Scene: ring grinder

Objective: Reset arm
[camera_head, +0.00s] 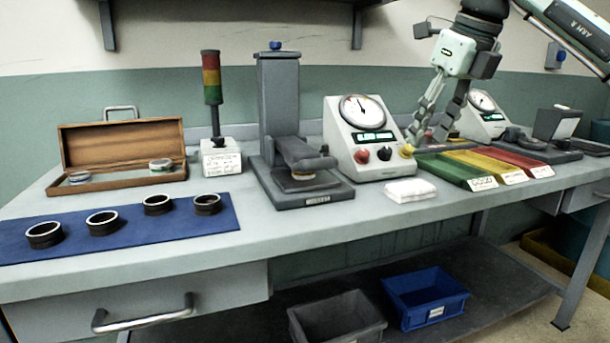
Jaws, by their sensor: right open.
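My right gripper (432,138) hangs from the upper right on my right arm, over the back of the workbench. Its fingers point down and are apart, with nothing seen between them. It appears just right of the white gauge box (366,137) and behind the coloured trays. I cannot tell whether the fingertips touch anything. My left gripper does not show.
Black rings (44,235) stand on a blue mat (160,223) at the left. A wooden case (122,150), a signal tower (212,90), a grey measuring stand (280,100) and green (452,171), yellow and red trays fill the bench.

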